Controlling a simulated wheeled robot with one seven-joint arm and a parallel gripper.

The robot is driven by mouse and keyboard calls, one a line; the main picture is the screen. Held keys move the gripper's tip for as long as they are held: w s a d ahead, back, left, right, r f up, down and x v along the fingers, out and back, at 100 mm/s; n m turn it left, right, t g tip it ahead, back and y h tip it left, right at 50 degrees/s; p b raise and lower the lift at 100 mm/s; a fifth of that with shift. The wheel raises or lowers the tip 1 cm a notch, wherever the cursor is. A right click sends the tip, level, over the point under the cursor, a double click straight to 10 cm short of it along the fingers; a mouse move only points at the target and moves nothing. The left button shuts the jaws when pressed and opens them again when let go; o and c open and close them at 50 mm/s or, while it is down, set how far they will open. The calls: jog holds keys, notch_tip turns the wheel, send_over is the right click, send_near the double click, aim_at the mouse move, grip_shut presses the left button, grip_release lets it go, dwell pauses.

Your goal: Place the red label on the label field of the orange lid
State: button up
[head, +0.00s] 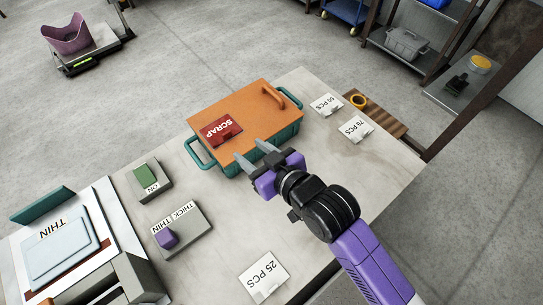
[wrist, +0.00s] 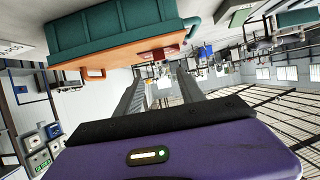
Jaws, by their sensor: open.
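The red label (head: 221,131), marked SCRAP, lies on the near left part of the orange lid (head: 243,106). It also shows at the lid's edge in the wrist view (wrist: 158,55). The lid sits on a teal crate (head: 288,133) and has an orange handle at its far right. I cannot make out a separate label field, nor whether the label is exactly on one. My gripper (head: 248,149) is open and empty, at the near side of the crate, just short of the label. Its two fingers are apart in the wrist view (wrist: 160,75), with nothing between them.
White cards marked 50 PCS (head: 326,104), 75 PCS (head: 356,128) and 25 PCS (head: 264,277) lie on the table. A THICK/THIN switch box (head: 183,229), an ON button box (head: 149,182) and a THIN-labelled machine (head: 60,250) stand left. The table's middle front is clear.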

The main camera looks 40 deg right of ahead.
jog(key=shift+s, duration=0.1)
jog(key=s+r, duration=0.2)
jog(key=s, duration=1.1)
jog(key=s+r+t, duration=0.1)
jog(key=s+r, duration=0.1)
jog(key=s, duration=1.2)
jog(key=shift+s+r, duration=0.25)
